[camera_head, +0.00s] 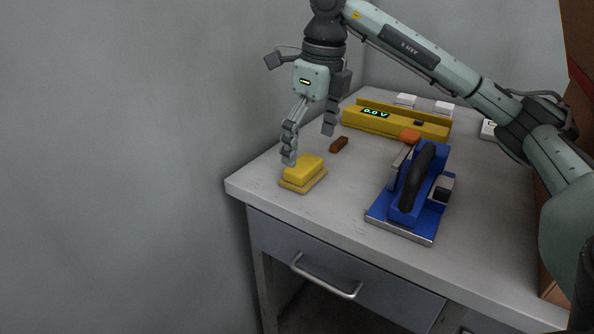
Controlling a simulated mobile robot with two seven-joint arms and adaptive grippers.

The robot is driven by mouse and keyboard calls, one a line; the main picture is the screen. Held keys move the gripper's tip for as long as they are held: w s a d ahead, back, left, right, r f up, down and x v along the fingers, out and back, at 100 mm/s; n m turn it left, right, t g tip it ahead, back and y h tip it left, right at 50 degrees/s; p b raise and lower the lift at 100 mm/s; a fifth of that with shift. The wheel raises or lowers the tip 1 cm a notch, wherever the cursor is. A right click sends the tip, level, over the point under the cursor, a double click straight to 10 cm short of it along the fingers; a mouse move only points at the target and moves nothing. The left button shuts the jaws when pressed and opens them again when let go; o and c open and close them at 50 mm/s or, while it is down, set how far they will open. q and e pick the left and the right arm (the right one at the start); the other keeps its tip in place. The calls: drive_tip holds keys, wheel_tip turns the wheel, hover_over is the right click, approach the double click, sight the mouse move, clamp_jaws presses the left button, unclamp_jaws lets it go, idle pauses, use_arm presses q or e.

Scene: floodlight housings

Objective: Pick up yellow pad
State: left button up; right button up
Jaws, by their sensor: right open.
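The yellow pad (304,172) lies on the grey table top (345,205) near its left front corner. It is a small yellow block on a duller yellow-brown base. My right gripper (309,146) is over the table just behind the pad, pointing down, with its two fingers apart and nothing between them. The nearer finger's tip shows right at the pad's back left edge; I cannot tell whether it touches. The other finger is farther back and to the right, above the table. My left gripper is not in view.
A blue tool with a black handle (416,182) stands right of the pad. A small brown block (339,145) lies behind the pad. A yellow meter reading 0.0 V (397,122) and white boxes (405,100) are farther back. A wall borders the table's left side.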

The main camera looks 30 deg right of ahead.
sight(305, 164)
drive_tip(key=f, duration=0.2)
drive_tip(key=w+f, duration=0.1)
drive_tip(key=f, duration=0.2)
drive_tip(key=shift+w+a, duration=0.1)
drive_tip(key=shift+c, duration=0.6)
drive_tip(key=c, duration=1.3)
